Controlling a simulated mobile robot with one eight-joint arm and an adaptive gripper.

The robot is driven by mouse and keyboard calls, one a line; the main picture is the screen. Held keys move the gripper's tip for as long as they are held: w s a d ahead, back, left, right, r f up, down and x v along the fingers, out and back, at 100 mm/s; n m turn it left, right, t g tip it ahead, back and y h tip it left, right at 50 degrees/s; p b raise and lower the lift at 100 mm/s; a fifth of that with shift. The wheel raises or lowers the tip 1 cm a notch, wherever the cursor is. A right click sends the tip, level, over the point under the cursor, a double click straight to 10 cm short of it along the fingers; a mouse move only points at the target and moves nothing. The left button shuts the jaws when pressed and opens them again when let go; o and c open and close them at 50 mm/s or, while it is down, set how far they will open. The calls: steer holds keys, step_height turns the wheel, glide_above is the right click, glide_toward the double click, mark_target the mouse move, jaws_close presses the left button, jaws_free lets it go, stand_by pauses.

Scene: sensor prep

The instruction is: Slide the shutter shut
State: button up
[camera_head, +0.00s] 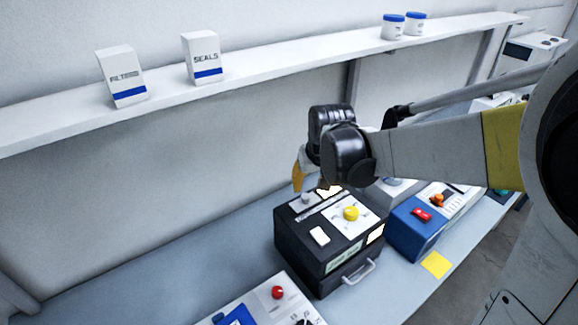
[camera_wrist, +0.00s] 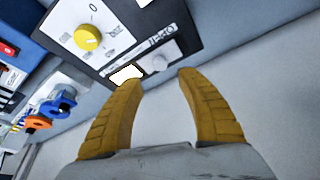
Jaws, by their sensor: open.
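A black instrument box (camera_head: 295,255) stands on the bench, with a yellow knob (camera_head: 350,214) on a white dial plate on its top. I cannot tell for sure which part is the shutter. My gripper (camera_wrist: 160,80) is open and empty, its yellow fingers above the box's back edge. In the head view, my arm partly hides this area.
A white panel (camera_head: 270,305) with a red knob is in front. A drawer handle (camera_head: 358,272) juts from the black box. A shelf (camera_head: 250,72) runs above; the bench at left is clear.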

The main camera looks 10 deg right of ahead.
mark_target(306, 196)
steer(key=b+x, duration=0.2)
steer(key=x, duration=0.7)
steer(key=shift+w+f, duration=0.1)
steer(key=shift+f, duration=0.05)
jaws_close()
